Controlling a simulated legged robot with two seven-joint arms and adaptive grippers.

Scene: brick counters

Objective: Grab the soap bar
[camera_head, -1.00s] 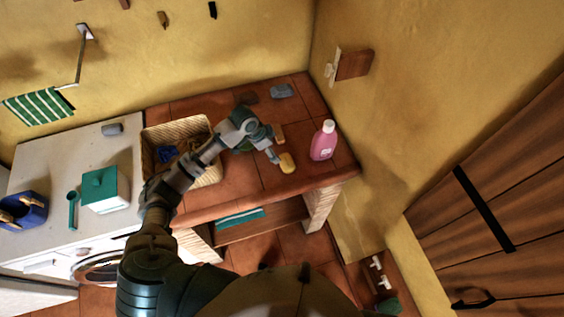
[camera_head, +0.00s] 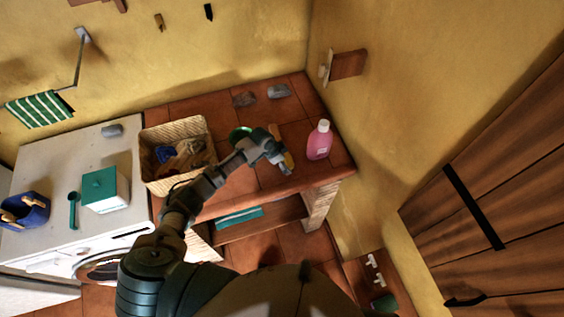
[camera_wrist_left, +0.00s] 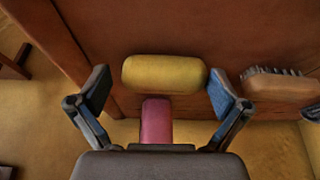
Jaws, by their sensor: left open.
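The yellow soap bar (camera_wrist_left: 163,74) lies on the tiled counter in the left wrist view. In the head view only part of the soap bar (camera_head: 289,160) shows beside my left gripper (camera_head: 281,161). My left gripper (camera_wrist_left: 160,90) is open in the wrist view. Its fingers stand on either side of the soap bar, at its two ends, with nothing held. I cannot tell how high the fingers are above the counter. My right gripper is not in view.
A pink bottle (camera_head: 319,140) stands right of the soap bar, near the yellow wall. A brush (camera_wrist_left: 280,84) lies beside the soap in the wrist view. A wicker basket (camera_head: 146,168) stands left, and grey stone-like items (camera_head: 279,91) lie at the back.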

